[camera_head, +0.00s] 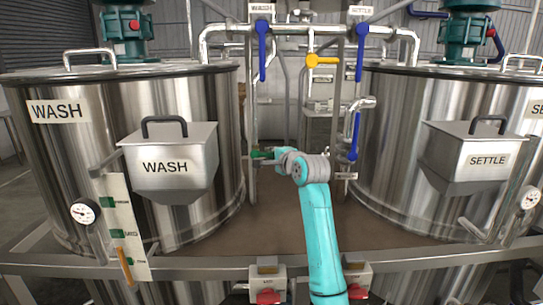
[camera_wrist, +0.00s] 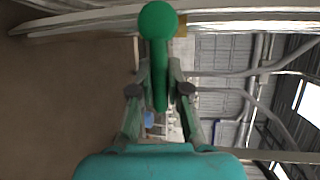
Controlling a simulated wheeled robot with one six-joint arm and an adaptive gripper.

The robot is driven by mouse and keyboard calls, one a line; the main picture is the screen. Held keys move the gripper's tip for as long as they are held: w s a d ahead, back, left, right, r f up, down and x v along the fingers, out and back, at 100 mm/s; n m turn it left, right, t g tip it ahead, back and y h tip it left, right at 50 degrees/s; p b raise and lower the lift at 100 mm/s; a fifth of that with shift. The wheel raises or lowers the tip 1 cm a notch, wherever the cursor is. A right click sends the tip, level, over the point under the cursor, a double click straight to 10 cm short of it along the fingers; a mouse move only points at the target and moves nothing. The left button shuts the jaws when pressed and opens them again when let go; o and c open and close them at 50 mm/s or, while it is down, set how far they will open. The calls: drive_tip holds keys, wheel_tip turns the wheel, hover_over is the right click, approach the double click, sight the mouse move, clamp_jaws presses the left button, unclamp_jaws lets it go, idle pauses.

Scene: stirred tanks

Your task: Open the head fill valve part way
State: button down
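A green lever with a round knob (camera_wrist: 158,20) shows in the wrist view, with its stem running down between my fingers. My gripper (camera_wrist: 160,68) has one finger on each side of the stem, with a narrow gap seeming to show beside it. Firm contact cannot be made out. In the head view the green lever (camera_head: 262,154) is small, beside a vertical pipe between the two tanks, and my gripper (camera_head: 274,153) is at it. No label naming the head fill valve is readable, and the valve body is mostly hidden.
The WASH tank (camera_head: 80,170) stands left and the SETTLE tank (camera_head: 400,170) right. Blue levers hang at the upper left (camera_head: 262,50), upper right (camera_head: 361,50) and lower right (camera_head: 354,136); a yellow lever (camera_head: 322,61) sits between them. Vertical pipes crowd the gap.

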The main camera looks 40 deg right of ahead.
drive_tip(key=shift+r, duration=0.1)
idle(0.3)
drive_tip(key=shift+r+n+g, duration=0.4)
drive_tip(key=shift+n+g, duration=0.1)
drive_tip(key=shift+n, duration=0.3)
drive_tip(key=shift+w+a+r+n+g+h, duration=0.15)
drive_tip(key=shift+r+n+g+h, duration=0.25)
drive_tip(key=shift+n, duration=0.25)
drive_tip(key=shift+w+a+r+n+g+h, duration=0.15)
drive_tip(key=shift+r+n+g+h, duration=0.2)
drive_tip(key=shift+n, duration=0.3)
drive_tip(key=shift+s, duration=0.1)
drive_tip(key=c, duration=1.1)
unclamp_jaws()
drive_tip(key=shift+c, duration=0.2)
drive_tip(key=v, duration=1.2)
